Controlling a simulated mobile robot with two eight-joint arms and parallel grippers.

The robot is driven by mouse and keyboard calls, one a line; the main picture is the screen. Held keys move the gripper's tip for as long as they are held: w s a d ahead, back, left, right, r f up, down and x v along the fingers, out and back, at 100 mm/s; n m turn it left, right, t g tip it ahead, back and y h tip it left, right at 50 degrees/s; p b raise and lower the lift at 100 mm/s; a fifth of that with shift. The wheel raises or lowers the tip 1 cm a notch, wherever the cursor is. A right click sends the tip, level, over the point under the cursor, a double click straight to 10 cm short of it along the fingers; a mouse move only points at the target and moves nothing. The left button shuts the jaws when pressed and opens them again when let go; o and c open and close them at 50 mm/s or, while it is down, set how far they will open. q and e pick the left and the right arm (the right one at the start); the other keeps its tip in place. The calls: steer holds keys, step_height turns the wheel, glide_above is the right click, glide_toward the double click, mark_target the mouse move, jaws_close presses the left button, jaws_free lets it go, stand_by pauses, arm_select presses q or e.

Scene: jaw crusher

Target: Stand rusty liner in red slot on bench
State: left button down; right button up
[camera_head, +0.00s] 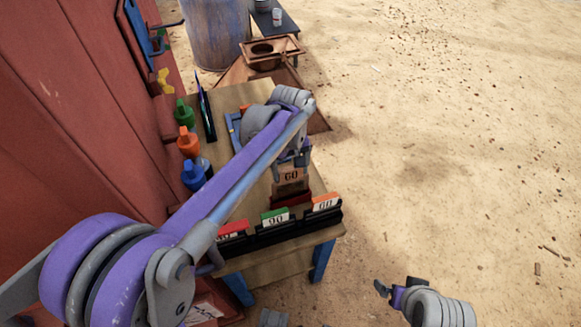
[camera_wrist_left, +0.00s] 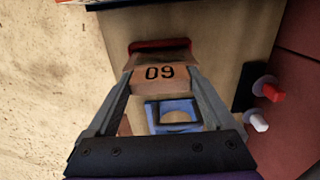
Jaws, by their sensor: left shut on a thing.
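The rusty liner (camera_head: 291,186) is a brown block with an orange-tan face marked 60. My left gripper (camera_head: 291,160) is shut on it from above, over the front part of the bench (camera_head: 228,100). In the left wrist view the liner (camera_wrist_left: 158,73) sits between the two fingers of the left gripper (camera_wrist_left: 155,85). The red slot (camera_head: 291,199) is right beside the liner's lower end, and its red edge (camera_wrist_left: 160,44) also shows in the wrist view. I cannot tell whether the liner's bottom is inside it. My right gripper (camera_head: 385,290) is off the bench at lower right, its jaws unclear.
A black rack (camera_head: 285,232) along the bench's near edge holds red, green and orange number cards. A blue frame (camera_wrist_left: 173,113) lies on the bench. Green, orange and blue bottles (camera_head: 188,145) stand along the red machine wall (camera_head: 75,110). Open sand lies right.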

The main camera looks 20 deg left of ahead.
arm_select(q)
steer(key=shift+f+b, duration=0.55)
steer(key=shift+f, duration=0.4)
jaws_free()
step_height(320, 180, up, 11)
steer(key=shift+f+p, duration=0.1)
steer(key=shift+p, duration=0.9)
